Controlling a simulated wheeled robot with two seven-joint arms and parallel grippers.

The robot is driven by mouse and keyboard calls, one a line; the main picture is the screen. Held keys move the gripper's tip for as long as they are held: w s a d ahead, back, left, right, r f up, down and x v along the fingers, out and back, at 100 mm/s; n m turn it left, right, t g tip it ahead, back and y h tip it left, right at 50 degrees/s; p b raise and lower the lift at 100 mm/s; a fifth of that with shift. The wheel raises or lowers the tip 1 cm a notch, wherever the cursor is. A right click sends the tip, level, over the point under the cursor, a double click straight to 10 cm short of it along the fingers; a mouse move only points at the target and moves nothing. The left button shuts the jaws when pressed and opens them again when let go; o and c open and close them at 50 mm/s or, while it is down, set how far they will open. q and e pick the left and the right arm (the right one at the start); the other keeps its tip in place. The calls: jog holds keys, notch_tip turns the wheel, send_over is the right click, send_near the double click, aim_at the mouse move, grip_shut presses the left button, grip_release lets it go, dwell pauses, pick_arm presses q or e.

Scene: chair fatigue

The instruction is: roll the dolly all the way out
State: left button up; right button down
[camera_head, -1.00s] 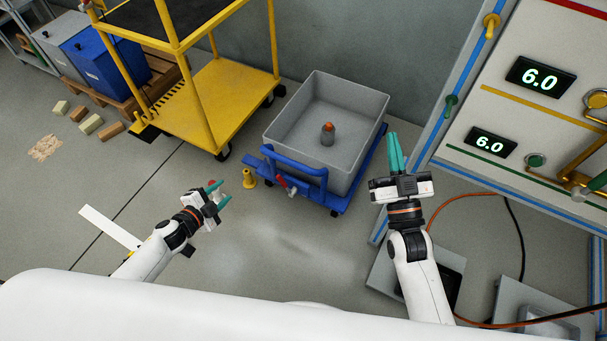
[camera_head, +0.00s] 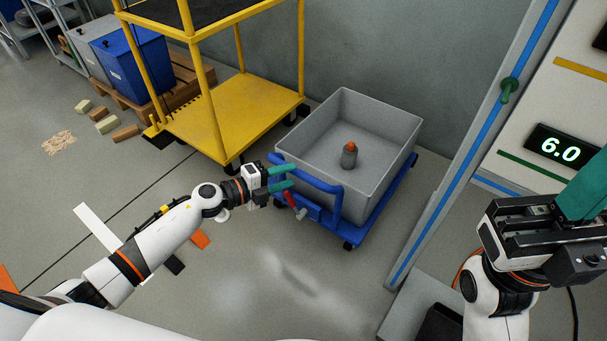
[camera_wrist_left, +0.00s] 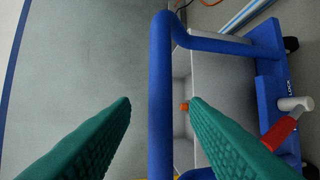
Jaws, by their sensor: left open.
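The blue dolly (camera_head: 376,226) stands by the back wall with a grey open bin (camera_head: 390,170) on it. Its blue push handle (camera_head: 318,177) faces me. A red lever (camera_head: 290,199) sits at the dolly's near left corner; in the left wrist view the red lever (camera_wrist_left: 281,131) has a pale tip and "LOCK" lettering beside it. My left gripper (camera_head: 294,177) is open at the handle's left part. In the left wrist view the handle bar (camera_wrist_left: 160,90) lies between the two teal fingers; contact is not clear. My right gripper (camera_head: 585,200) is raised at the right edge, fingers partly cut off.
A yellow shelf cart (camera_head: 230,113) stands left of the dolly. A grey metal frame with a blue stripe (camera_head: 460,150) rises at its right. A grey weight with an orange top (camera_head: 349,158) stands in the bin. The floor in front is mostly clear.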

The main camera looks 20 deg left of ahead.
aim_at(294, 174)
pick_arm(q)
jog(key=b+x, duration=0.1)
jog(key=x, duration=0.4)
jog(key=shift+w+d+f, duration=0.15)
jog(key=shift+w+d, duration=0.05)
jog(key=shift+w, duration=0.05)
grip_shut()
